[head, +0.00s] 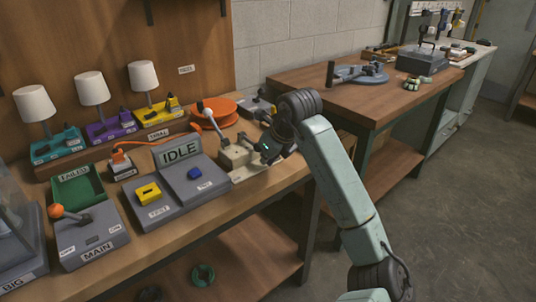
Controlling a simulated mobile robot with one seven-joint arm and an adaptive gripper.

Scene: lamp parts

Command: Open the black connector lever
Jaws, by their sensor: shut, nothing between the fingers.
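My gripper (254,156) is at the end of my arm, low over the wooden bench, at the right side of a beige fixture (234,156). Its fingers are shut and nothing shows between them. They are small and dark here, and I cannot tell whether they touch the fixture. A grey lever arm (212,122) stands tilted up to the left from the fixture. A grey box with dark parts (257,107) lies behind, partly hidden by my wrist. I cannot make out for certain which part is the black connector lever.
An orange spool (220,110) is behind. Three lamps stand on the back shelf. A second table (300,85) is at the right.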

